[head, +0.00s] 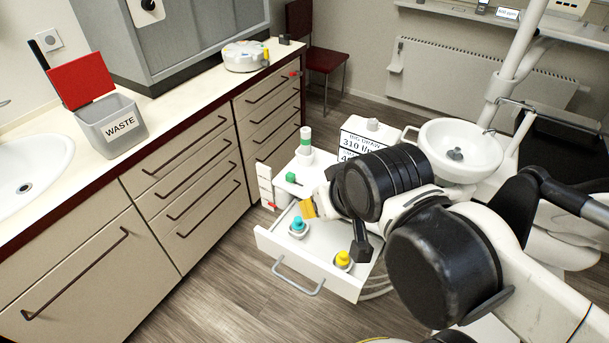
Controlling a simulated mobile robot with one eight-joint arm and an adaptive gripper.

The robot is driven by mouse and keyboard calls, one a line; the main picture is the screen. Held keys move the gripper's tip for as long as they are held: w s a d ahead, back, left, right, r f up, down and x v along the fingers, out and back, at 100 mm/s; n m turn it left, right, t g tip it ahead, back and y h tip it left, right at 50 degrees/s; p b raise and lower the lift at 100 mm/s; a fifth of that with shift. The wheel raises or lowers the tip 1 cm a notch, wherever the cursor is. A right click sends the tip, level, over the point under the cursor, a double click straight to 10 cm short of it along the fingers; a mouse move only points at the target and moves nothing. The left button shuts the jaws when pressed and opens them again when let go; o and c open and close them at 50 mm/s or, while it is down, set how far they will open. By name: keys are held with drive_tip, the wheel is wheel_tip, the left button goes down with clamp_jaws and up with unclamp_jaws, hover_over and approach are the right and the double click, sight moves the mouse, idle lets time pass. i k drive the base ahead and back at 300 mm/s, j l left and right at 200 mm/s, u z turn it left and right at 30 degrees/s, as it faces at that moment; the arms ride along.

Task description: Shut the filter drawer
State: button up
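The filter drawer is a white open drawer (318,281) at the lower middle of the head view. It is pulled out toward the lower left and has a grey bar handle (298,277) on its front. A teal-capped piece (297,226) and a yellow-capped piece (343,260) sit inside it. My gripper (340,228) is over the drawer, behind its front panel and apart from the handle. Its dark fingers look spread. A yellow-orange piece (309,208) shows beside the left finger; I cannot tell whether they touch. My arm hides the drawer's back right part.
A beige cabinet row (190,190) is close on the left. A round white basin (461,146) is at the right. Wooden floor (225,285) is free in front of the drawer.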

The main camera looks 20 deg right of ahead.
sight(317, 246)
drive_tip(key=k+j, duration=0.25)
drive_tip(key=k, duration=0.15)
drive_tip(key=k+j, duration=0.25)
drive_tip(key=k, duration=0.15)
